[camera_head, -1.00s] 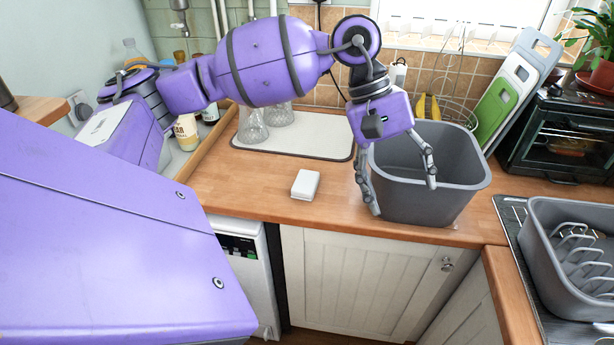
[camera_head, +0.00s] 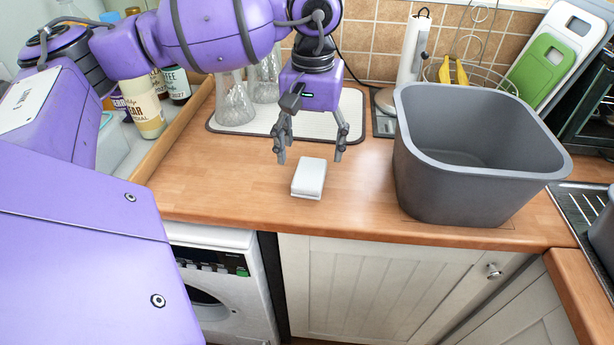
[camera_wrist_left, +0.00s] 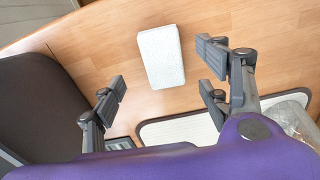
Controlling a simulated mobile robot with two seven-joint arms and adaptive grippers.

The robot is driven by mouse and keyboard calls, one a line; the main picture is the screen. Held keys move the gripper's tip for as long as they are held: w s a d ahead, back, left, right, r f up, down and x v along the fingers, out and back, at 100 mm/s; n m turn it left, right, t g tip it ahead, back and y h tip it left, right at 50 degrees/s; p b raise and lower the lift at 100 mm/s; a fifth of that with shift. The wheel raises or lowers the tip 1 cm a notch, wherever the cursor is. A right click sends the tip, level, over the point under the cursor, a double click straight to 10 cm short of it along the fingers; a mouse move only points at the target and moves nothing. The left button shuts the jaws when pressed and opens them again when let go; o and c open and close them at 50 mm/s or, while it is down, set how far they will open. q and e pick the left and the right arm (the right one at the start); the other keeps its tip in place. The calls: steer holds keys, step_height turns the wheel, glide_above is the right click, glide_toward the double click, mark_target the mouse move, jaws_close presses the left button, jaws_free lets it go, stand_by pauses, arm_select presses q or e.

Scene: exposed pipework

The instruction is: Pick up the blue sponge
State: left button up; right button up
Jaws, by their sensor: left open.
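A small pale, almost white block (camera_head: 309,178) lies flat on the wooden worktop. It is the only sponge-like thing I see, and it does not look blue. It also shows in the left wrist view as a pale rectangular block (camera_wrist_left: 161,57). My left gripper (camera_head: 310,157) points down with its fingers spread, above and just behind the block. The gripper is open and empty. In the left wrist view its fingers (camera_wrist_left: 163,80) are apart, with the block ahead of them and bare wood between. My right gripper is in neither view.
A grey bin (camera_head: 480,185) stands to the right of the block. A draining mat (camera_head: 235,125) with glass vessels lies behind. A paper towel holder (camera_head: 412,55) stands at the back. The worktop's front edge (camera_head: 340,229) is close; bare wood surrounds the block.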

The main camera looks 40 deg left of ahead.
mark_target(310, 172)
arm_select(q)
steer(key=shift+d+f, duration=0.1)
steer(key=shift+f, duration=0.4)
steer(key=f, duration=0.5)
steer(key=shift+w+a+f+p, duration=0.1)
steer(key=shift+a+f+p, duration=0.25)
steer(key=shift+f+p, duration=0.05)
steer(key=c, duration=0.9)
